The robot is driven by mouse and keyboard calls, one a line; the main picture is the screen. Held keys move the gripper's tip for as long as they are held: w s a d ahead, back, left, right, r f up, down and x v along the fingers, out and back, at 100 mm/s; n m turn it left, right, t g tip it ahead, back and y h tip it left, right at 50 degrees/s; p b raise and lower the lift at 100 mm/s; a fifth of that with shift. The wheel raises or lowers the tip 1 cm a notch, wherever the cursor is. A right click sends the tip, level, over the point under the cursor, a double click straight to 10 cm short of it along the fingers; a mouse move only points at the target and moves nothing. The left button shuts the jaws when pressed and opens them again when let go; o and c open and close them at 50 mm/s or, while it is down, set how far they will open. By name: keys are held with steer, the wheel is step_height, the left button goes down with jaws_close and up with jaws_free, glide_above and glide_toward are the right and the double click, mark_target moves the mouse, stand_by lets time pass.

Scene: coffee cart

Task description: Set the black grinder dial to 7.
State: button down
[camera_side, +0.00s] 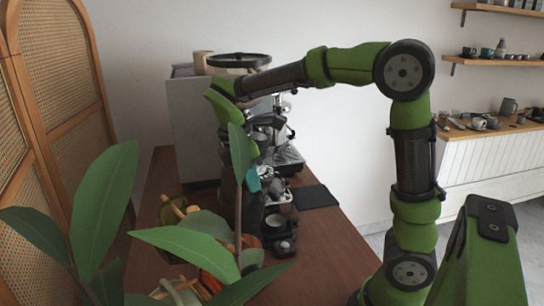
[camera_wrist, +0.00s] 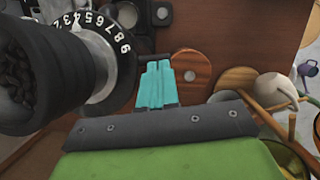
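The black grinder dial (camera_wrist: 122,72) shows in the wrist view as a dark ring with white numbers along its upper right edge, including 9, 8, 7 and 6. The dark cylindrical hopper (camera_wrist: 62,80) with beans hides much of it. No index mark is readable, so I cannot tell its setting. My gripper (camera_wrist: 157,70) has teal fingers close together, with nothing visible between them, just right of the ring; I cannot tell if they touch it. In the side view the teal fingers (camera_side: 253,180) are beside the dark grinder (camera_side: 252,212), which leaves partly hide.
A wooden round lid (camera_wrist: 191,68) and a lighter disc (camera_wrist: 237,79) lie right of the fingers. Bowls and wooden utensils crowd the lower right. In the side view, plant leaves (camera_side: 103,205) cover the foreground, and the espresso machine (camera_side: 290,158) stands behind.

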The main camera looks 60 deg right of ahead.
mark_target(266, 180)
steer(key=shift+s+d+f+n, duration=0.1)
steer(key=shift+s+d+n, duration=0.1)
steer(key=shift+n, duration=0.1)
stand_by(0.4)
steer(key=shift+s+d+f+n+t+h, duration=0.15)
steer(key=shift+s+d+n+t+h, duration=0.15)
steer(key=shift+s+d+n+t, duration=0.45)
steer(key=shift+s+d+f+n+t, duration=0.25)
steer(key=shift+s+d+n, duration=0.1)
steer(key=shift+d+n, duration=0.45)
steer(key=shift+s+d+f+n+t, duration=0.2)
steer(key=shift+s+d+n, duration=0.25)
steer(key=shift+n, duration=0.5)
steer(key=shift+d, duration=0.15)
steer(key=shift+w+r, duration=0.1)
